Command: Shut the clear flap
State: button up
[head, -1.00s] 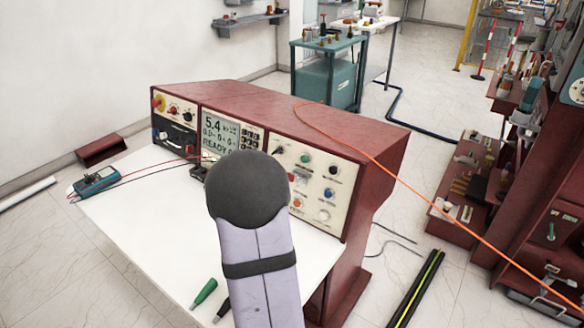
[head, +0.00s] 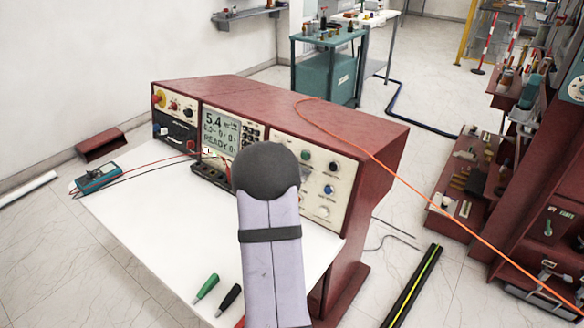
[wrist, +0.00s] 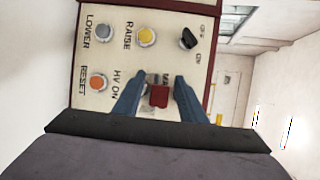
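The control panel (head: 318,185) on the red console's front shows knobs and buttons. My gripper (wrist: 157,82) is in the wrist view, its two blue-grey fingers apart in front of the panel. A red block-like part (wrist: 159,97) shows between the fingers, with gaps on both sides; I cannot tell whether it touches them. It lies beside the HV ON lettering and partly covers other lettering. I cannot make out the clear flap for certain in either view. In the head view my arm hides my fingers and part of the panel.
A blue meter (head: 97,178) with leads lies at the table's left. Green (head: 206,286) and black (head: 229,298) probes lie near the front. An orange cable (head: 372,158) crosses the console top.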

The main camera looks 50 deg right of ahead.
jog(key=shift+x, duration=0.9)
grip_shut()
jog(key=f+b, duration=0.1)
jog(key=b, duration=0.2)
jog(key=shift+a+h, duration=0.1)
jog(key=shift+h, duration=0.3)
jog(key=h+b, duration=0.1)
jog(key=b, duration=0.4)
jog(key=n+t+h+b, duration=0.1)
jog(key=b, duration=0.5)
jog(key=shift+a+f+n+h, duration=0.1)
jog(key=shift+f+n+h, duration=0.1)
jog(key=shift+n+h, duration=0.15)
jog(key=shift+r+t+h+b, duration=0.15)
jog(key=shift+t+h+b, duration=0.15)
jog(key=shift+b, duration=0.5)
jog(key=shift+r, duration=0.1)
